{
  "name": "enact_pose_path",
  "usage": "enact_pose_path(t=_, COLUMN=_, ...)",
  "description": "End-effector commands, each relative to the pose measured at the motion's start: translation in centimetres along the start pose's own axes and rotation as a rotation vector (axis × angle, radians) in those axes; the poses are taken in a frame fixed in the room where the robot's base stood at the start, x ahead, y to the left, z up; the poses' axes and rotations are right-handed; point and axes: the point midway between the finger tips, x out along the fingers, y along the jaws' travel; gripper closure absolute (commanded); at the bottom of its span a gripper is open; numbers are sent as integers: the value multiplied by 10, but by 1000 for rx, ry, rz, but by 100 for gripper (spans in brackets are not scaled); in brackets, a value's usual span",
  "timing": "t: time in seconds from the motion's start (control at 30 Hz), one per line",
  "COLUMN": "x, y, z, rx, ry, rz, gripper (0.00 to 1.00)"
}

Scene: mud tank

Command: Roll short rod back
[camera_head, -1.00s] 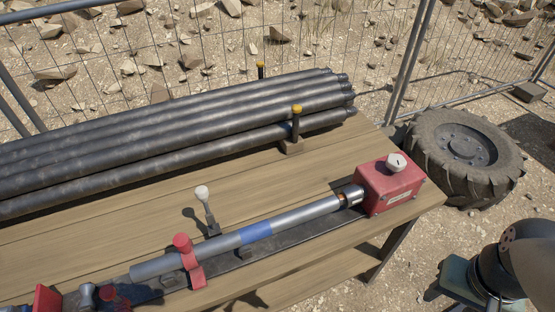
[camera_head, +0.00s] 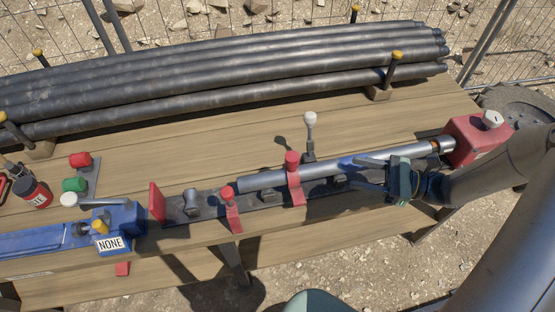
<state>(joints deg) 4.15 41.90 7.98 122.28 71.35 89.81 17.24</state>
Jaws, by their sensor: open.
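The short rod is a silver-grey tube (camera_head: 325,171) with a blue band, lying along a dark rail on the wooden bench. Its right end is at the metal collar of a red box (camera_head: 470,143) with a pale knob. A red clamp (camera_head: 293,180) crosses the rod left of its middle. A second red clamp (camera_head: 230,208) is near its left end. My gripper (camera_head: 366,176) is open at the rod's right part, beside the blue band. The gripper hides part of the rail and rod edge; I cannot tell whether it touches the rod.
Long dark rods (camera_head: 200,88) are stacked behind, between yellow-capped posts. A white-knobbed lever (camera_head: 310,135) stands just behind the rod. A blue vise marked NONE (camera_head: 122,220), a red plate (camera_head: 157,203) and red and green buttons (camera_head: 76,172) are at left.

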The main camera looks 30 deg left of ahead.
Motion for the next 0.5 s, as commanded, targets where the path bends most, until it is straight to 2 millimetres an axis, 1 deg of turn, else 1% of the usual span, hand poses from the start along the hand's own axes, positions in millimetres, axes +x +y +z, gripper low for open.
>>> enact_pose_path(t=0.07, x=5, y=-1, z=0, rx=5, ry=-8, rz=-3, gripper=47)
enact_pose_path(t=0.17, x=18, y=-1, z=2, rx=5, ry=-8, rz=0, gripper=47)
enact_pose_path(t=0.27, x=36, y=0, z=2, rx=5, ry=-7, rz=2, gripper=47)
enact_pose_path(t=0.5, x=90, y=0, z=3, rx=5, ry=-5, rz=3, gripper=47)
